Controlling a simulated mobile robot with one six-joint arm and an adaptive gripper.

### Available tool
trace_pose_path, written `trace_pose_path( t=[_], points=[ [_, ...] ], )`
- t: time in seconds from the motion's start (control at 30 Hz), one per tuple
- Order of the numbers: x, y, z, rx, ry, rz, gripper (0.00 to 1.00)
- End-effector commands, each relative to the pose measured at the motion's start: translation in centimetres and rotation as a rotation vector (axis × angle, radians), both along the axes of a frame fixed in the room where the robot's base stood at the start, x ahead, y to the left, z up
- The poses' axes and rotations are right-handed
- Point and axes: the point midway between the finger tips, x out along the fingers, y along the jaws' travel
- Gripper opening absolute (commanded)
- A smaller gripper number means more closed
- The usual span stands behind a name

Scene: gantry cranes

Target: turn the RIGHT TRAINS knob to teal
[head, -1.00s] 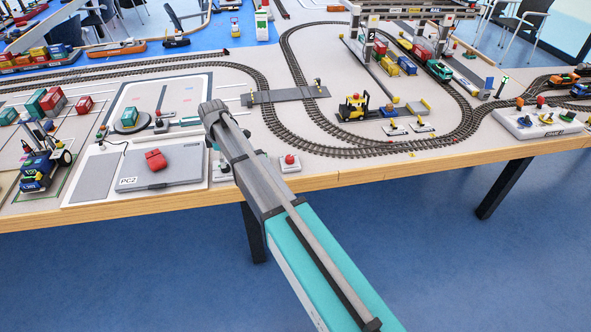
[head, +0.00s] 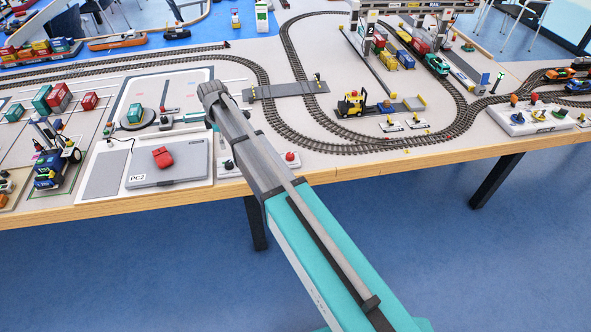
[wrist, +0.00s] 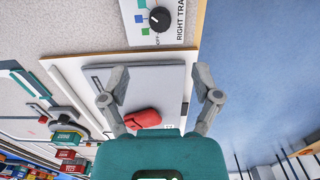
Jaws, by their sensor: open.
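In the wrist view, the white RIGHT TRAINS panel (wrist: 182,9) is at the top, partly cut off by the frame. Its round black knob (wrist: 159,19) has a white pointer mark. Teal, blue and green squares lie along its left side, and OFF is printed below it. I cannot tell surely which mark the pointer meets. My gripper (wrist: 161,78) is open and empty, its fingers spread over the grey laptop, below the knob in the picture and apart from it. In the head view my arm's end (head: 212,92) hides the gripper fingers and most of the panel area.
The grey PC2 laptop (head: 190,170) with a red mouse (head: 162,157) on it lies by the table's front edge. A red button box (head: 290,159) sits right of my arm.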

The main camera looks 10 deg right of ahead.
Motion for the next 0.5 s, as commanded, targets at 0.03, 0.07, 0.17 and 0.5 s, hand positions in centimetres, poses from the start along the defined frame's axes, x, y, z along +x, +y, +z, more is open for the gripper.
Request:
trace_pose_path(
  t=[0.03, 0.07, 0.17, 0.5],
  points=[
    [0.0, 0.0, 0.9, 0.0, 0.0, 0.0, 0.81],
    [0.0, 0.0, 1.1, 0.0, 0.0, 0.0, 0.81],
    [0.0, 0.0, 1.9, 0.0, 0.0, 0.0, 0.81],
    [-2.3, -2.9, 2.0, 0.0, 0.0, -0.135, 0.81]
  ],
)
